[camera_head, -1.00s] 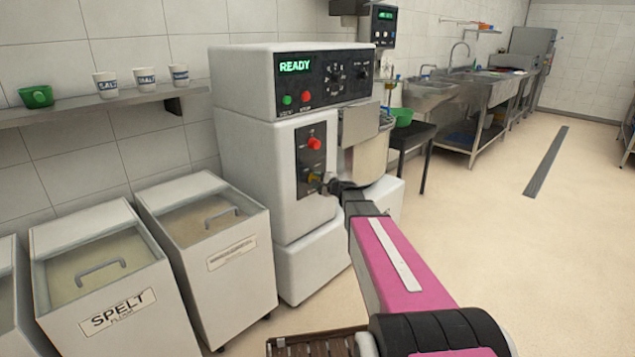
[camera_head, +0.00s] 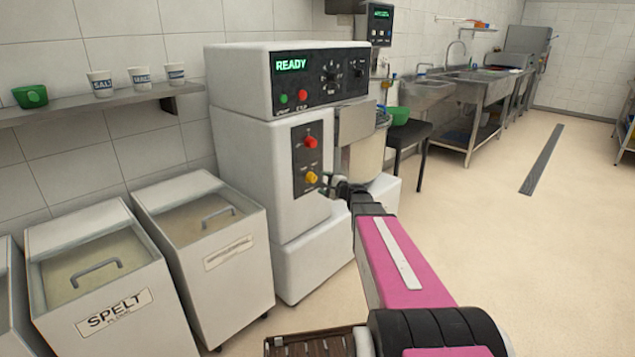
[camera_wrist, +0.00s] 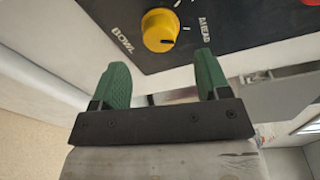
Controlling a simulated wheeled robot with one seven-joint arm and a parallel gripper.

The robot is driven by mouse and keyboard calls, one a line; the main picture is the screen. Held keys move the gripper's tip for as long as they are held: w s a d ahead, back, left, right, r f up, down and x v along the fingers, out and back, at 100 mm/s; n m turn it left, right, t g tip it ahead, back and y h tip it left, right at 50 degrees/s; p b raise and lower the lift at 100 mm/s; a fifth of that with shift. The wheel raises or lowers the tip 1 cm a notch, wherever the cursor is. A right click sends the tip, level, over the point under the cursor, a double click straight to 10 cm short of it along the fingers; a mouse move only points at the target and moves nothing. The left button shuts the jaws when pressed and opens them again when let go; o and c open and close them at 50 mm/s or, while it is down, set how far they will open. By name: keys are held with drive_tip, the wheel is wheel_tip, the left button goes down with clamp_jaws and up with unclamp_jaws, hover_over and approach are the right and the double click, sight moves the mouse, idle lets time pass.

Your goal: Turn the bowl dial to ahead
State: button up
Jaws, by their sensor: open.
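The bowl dial is a yellow knob (camera_head: 312,178) on a dark panel on the front of the white mixer (camera_head: 262,165). In the wrist view the dial (camera_wrist: 160,30) sits between the printed words BOWL and AHEAD. A small dark mark shows on its face; I cannot tell exactly which way it points. My gripper (camera_wrist: 161,72) is open, its two green fingers apart with nothing between them. The fingertips stop short of the dial, which lies beyond the gap. In the head view my gripper (camera_head: 329,183) is just right of the dial.
A red button (camera_head: 310,142) sits above the dial on the same panel. The upper panel reads READY. The mixing bowl (camera_head: 362,155) stands close to the right. Flour bins (camera_head: 205,255) stand at the left. Open floor lies to the right.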

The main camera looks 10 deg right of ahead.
drive_tip(key=v, duration=0.4)
drive_tip(key=shift+s+d, duration=0.1)
drive_tip(key=shift+s, duration=0.1)
drive_tip(key=s+a+f+n+g+h, duration=0.1)
drive_tip(key=s+a+f+n+g, duration=0.35)
drive_tip(key=s, duration=0.25)
drive_tip(key=s+a+f+n+g, duration=0.4)
drive_tip(key=s+a+f, duration=0.1)
drive_tip(key=s, duration=0.2)
drive_tip(key=s+d+f+n+g+h, duration=0.2)
drive_tip(key=s+f+n+h, duration=0.1)
drive_tip(key=s, duration=0.4)
drive_tip(key=s+d+f+n+g+h, duration=0.1)
drive_tip(key=s+f+n+g+h, duration=0.1)
drive_tip(key=s+h, duration=0.3)
drive_tip(key=shift+s+d+f+n+g, duration=0.4)
drive_tip(key=shift+s+g, duration=0.45)
drive_tip(key=shift+s, duration=0.35)
